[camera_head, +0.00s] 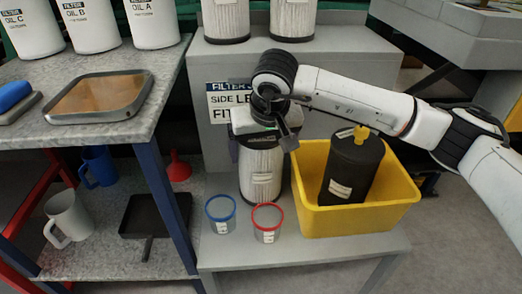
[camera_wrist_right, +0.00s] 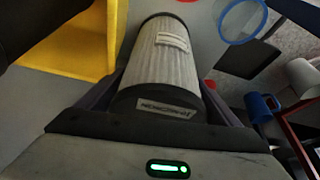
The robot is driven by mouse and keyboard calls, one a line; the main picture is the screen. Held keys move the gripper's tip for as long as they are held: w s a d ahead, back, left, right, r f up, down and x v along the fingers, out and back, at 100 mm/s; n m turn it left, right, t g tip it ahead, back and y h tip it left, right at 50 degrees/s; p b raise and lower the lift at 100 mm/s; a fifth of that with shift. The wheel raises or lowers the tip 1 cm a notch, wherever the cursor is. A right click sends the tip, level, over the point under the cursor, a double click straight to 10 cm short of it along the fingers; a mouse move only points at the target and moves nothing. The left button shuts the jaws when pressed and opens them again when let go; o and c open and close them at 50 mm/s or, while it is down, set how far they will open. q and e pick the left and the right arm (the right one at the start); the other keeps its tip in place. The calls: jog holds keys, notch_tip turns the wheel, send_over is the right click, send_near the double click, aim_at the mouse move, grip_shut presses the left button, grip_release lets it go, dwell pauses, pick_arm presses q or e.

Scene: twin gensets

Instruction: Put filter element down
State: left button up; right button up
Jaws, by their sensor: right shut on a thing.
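My left gripper is not in view.
A yellow bin (camera_head: 376,219) holding a black canister (camera_head: 352,168) stands right of the element. A blue-rimmed cup (camera_head: 220,214) and a red-rimmed cup (camera_head: 267,222) stand in front. The grey bench (camera_head: 300,252) has bare room at its front. More filters (camera_head: 292,18) stand on the shelf behind.

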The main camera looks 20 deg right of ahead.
jog(key=shift+f, duration=0.1)
jog(key=o, duration=1.1)
